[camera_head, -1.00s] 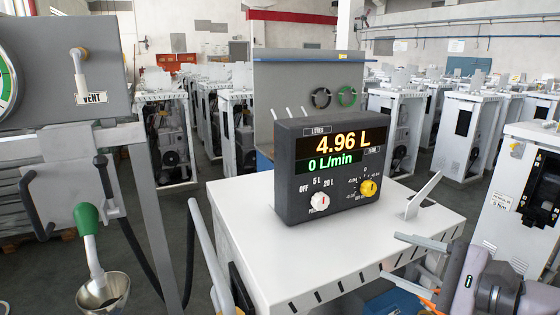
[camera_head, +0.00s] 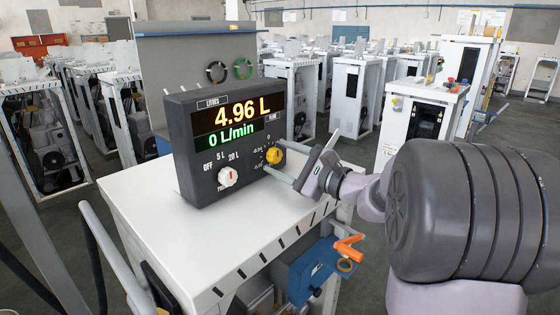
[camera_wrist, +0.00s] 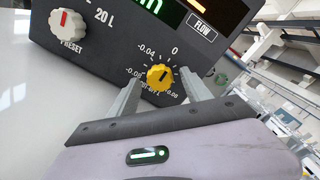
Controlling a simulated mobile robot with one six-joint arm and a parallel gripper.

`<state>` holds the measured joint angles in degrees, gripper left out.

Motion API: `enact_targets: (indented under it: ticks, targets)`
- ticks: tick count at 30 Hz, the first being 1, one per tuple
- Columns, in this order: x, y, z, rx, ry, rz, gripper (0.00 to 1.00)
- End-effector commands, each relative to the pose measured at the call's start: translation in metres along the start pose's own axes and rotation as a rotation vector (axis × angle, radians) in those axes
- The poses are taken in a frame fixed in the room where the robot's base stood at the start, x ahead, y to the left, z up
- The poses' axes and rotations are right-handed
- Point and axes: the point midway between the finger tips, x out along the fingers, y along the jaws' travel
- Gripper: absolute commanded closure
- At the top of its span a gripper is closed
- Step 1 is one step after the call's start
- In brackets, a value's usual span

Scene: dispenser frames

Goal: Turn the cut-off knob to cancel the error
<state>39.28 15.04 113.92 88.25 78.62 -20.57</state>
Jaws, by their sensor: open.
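The dark meter box (camera_head: 185,140) stands on a white cabinet top and reads 4.96 L and 0 L/min. Its yellow knob (camera_head: 274,155), at the lower right of the face, has a scale around it with marks such as -0.04 and 0. The knob also shows in the wrist view (camera_wrist: 160,77), with part of its lettering hidden. My gripper (camera_wrist: 162,84) is open, its two grey fingers on either side of the yellow knob. I cannot tell whether they touch it. The white preset knob (camera_head: 228,176) with a red mark sits to the left.
The white cabinet top (camera_head: 150,215) is clear in front of the box. A blue part with an orange handle (camera_head: 348,247) is fixed below the cabinet's right edge. Several white cabinets fill the hall.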

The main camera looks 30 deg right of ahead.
Motion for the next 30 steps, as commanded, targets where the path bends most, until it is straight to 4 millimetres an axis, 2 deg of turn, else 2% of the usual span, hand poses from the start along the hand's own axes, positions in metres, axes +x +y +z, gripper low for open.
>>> enact_targets:
  ticks: [3,10,11,19,30]
  targets:
    - [0.0060,0.0000,0.0005,0.001,-0.001,-0.001,0.43]
    - [0.0065,-0.0002,0.0004,0.001,0.000,-0.001,0.43]
    - [0.0065,-0.0002,0.0004,0.001,0.000,-0.001,0.47]
    - [0.0063,-0.0001,0.0004,0.001,0.000,0.000,1.00]
    - [0.0063,-0.0012,0.0015,0.066,0.000,0.000,1.00]
